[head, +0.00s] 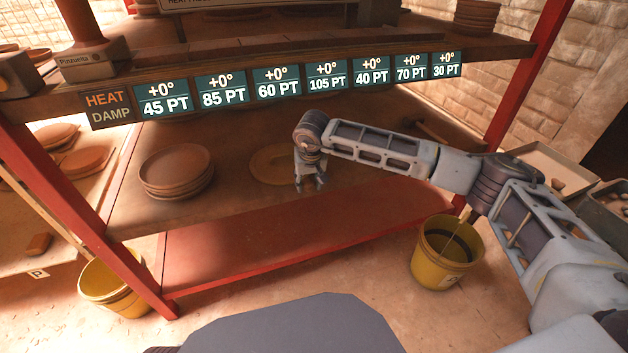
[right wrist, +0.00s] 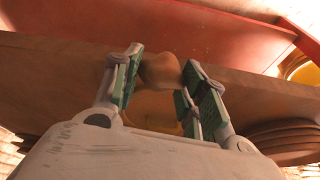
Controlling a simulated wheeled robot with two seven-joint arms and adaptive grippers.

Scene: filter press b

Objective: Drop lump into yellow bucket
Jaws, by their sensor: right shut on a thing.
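My right gripper (head: 311,184) hangs over the front part of the wooden shelf, fingers pointing down. In the right wrist view its two green-padded fingers (right wrist: 165,85) are shut on a brown, rounded lump (right wrist: 160,70). In the head view I cannot make out the lump at the fingertips. One yellow bucket (head: 440,272) stands on the floor to the right of the shelf front, under my right arm. Another yellow bucket (head: 112,290) stands on the floor at the lower left, partly behind the red post. My left gripper is out of view.
A flat yellowish disc (head: 268,165) lies on the shelf by the gripper. A stack of brown plates (head: 175,172) sits to its left. A signed upper shelf beam (head: 300,80) runs above. A red lower board (head: 300,240) and red posts (head: 85,210) frame the rack.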

